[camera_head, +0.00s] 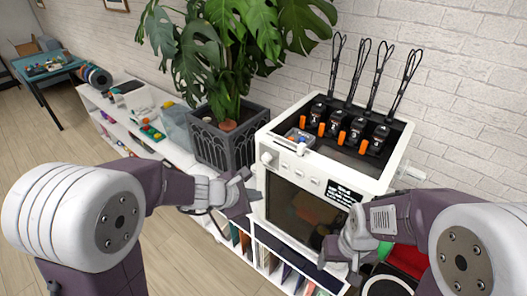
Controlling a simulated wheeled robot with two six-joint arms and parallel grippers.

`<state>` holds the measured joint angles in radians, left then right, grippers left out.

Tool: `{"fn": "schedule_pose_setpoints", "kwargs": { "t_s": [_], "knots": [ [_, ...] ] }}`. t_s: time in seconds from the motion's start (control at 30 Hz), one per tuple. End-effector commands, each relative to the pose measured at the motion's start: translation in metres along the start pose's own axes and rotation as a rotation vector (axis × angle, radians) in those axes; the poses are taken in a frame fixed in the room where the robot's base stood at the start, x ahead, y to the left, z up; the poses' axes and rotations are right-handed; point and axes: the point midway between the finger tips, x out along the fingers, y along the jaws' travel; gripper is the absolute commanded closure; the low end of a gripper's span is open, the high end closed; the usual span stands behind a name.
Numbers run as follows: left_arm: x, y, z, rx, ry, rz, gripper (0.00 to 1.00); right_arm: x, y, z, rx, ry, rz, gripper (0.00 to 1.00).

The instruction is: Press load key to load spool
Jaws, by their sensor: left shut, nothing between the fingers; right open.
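A white box-shaped machine (378,183) stands on the shelf at centre right. Its front rim has a round knob (267,157), small pale keys (300,176) and a black label panel (343,192); the lettering is too small to read, so I cannot tell which is the load key. Several black feeder units (357,130) with orange tabs and tall black loops stand in its top. My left gripper (246,192) is shut and empty, just left of the machine's front. My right gripper (338,273) is open, in front of the machine's lower right front.
A leafy plant in a dark planter (210,144) stands directly left of the machine. A small tray (299,138) sits on the machine's top left. A low white shelf (120,128) with boxes and small items runs to the left. A red object (408,260) is partly hidden behind my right arm.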

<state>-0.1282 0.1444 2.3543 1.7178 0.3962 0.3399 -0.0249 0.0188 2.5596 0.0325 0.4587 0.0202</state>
Motion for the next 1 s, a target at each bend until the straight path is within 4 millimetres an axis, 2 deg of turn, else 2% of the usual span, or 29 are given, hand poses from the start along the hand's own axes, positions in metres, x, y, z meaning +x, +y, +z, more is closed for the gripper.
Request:
{"fn": "schedule_pose_setpoints", "kwargs": {
  "t_s": [0.03,0.1,0.57,0.73,1.0],
  "knots": [
    [-0.014,0.007,0.015,0.004,-0.002,-0.010,1.00,-0.024,0.000,-0.002,0.000,0.000,0.000,0.34],
    [-0.017,0.007,0.020,0.009,-0.002,-0.020,1.00,-0.031,-0.001,-0.003,0.000,0.000,0.000,0.34],
    [-0.016,0.005,0.023,0.018,-0.004,-0.027,1.00,-0.032,-0.001,-0.003,0.000,-0.001,0.000,0.34],
    [-0.007,0.012,0.031,0.019,-0.004,-0.029,1.00,-0.038,-0.001,-0.004,0.000,-0.001,0.000,0.34],
    [0.020,0.032,0.053,0.019,-0.004,-0.029,1.00,-0.056,-0.001,-0.006,0.000,-0.001,0.000,0.34]
  ]
}}
